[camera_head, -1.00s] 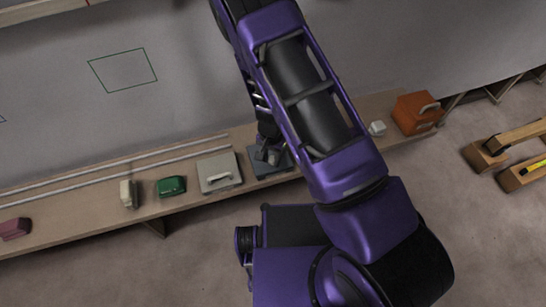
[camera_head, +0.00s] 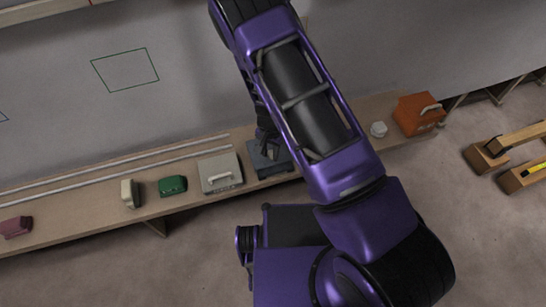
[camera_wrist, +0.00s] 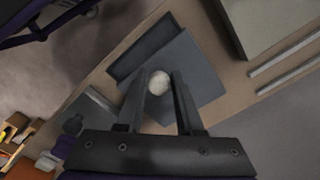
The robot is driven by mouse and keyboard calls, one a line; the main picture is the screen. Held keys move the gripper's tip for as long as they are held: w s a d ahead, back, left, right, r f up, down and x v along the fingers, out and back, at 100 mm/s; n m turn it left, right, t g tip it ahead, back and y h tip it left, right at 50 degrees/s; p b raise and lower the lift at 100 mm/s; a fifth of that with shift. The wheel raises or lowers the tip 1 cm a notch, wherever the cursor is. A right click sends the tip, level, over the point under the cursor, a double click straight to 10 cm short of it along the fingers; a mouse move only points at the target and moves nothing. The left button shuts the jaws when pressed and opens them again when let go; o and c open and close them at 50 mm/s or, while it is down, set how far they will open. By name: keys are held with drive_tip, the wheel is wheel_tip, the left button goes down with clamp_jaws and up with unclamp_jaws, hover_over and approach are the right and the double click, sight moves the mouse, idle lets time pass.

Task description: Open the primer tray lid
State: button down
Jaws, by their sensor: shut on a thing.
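The primer tray (camera_head: 270,160) is a blue-grey box on the bench, partly hidden by my arm in the head view. In the wrist view, its dark recessed part (camera_wrist: 138,47) shows beside a flat grey lid (camera_wrist: 193,68). The lid looks shifted and turned relative to the tray; how high it sits I cannot tell. A pale round knob (camera_wrist: 159,83) lies between my fingertips. My gripper (camera_wrist: 161,90) is shut on this knob. In the head view my gripper (camera_head: 266,141) is over the tray, its tips mostly hidden.
A beige case with a handle (camera_head: 220,173) stands close left of the tray. A green box (camera_head: 172,186) and a cream block (camera_head: 130,193) stand further left. Right are a white round item (camera_head: 378,129) and an orange box (camera_head: 418,113). Two rails (camera_head: 110,165) run along the bench.

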drive_tip(key=w, duration=0.2)
drive_tip(key=w+b, duration=0.1)
drive_tip(key=w, duration=0.1)
drive_tip(key=w+b, duration=0.1)
drive_tip(key=w, duration=0.2)
drive_tip(key=shift+a+f, duration=0.2)
drive_tip(key=shift+a, duration=0.05)
drive_tip(key=shift+w+a+r, duration=0.1)
drive_tip(key=shift+w+r, duration=0.05)
drive_tip(key=shift+w, duration=0.25)
drive_tip(key=c, duration=0.6)
unclamp_jaws()
drive_tip(key=shift+o, duration=0.3)
drive_tip(key=shift+a, duration=0.1)
